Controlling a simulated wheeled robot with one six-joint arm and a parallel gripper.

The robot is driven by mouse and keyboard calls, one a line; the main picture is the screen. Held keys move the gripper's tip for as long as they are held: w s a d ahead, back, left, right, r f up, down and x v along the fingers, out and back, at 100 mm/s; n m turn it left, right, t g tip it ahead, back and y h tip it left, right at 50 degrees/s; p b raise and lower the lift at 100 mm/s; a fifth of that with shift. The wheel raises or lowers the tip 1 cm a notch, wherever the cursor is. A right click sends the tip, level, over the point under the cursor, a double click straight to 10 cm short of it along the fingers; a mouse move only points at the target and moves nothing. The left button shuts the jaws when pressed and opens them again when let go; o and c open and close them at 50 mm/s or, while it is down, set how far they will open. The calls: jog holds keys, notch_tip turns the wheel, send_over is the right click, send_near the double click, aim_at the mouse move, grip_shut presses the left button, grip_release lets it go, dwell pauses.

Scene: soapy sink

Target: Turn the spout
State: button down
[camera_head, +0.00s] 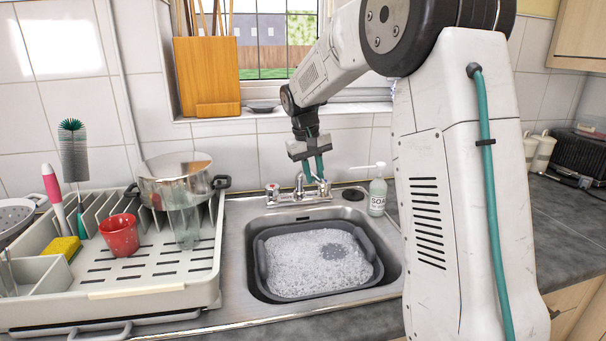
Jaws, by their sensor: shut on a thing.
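The metal tap with its spout (300,184) stands at the back edge of the sink, with a knob at each side. My gripper (315,180) reaches down from above with teal fingers at the tap, just right of the spout's upright part. The fingers are shut on a part of the tap, seemingly the spout, though the fingers hide the exact contact. The sink (235,262) below holds a grey basin (262,270) full of foamy water.
A soap bottle (377,196) stands close to the right of the tap. A dish rack (150,297) with a pot (163,181), a red cup (119,235) and a yellow sponge (63,248) fills the left. A wooden utensil block (207,78) stands on the window sill above.

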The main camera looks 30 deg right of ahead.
dwell(0.3)
jog(key=c, duration=1.3)
grip_release()
jog(key=shift+o, duration=0.2)
jog(key=shift+r, duration=0.1)
notch_tip(320, 180, up, 8)
jog(key=a, duration=0.1)
jog(key=shift+w+a+f, duration=0.2)
jog(key=shift+a+f, duration=0.05)
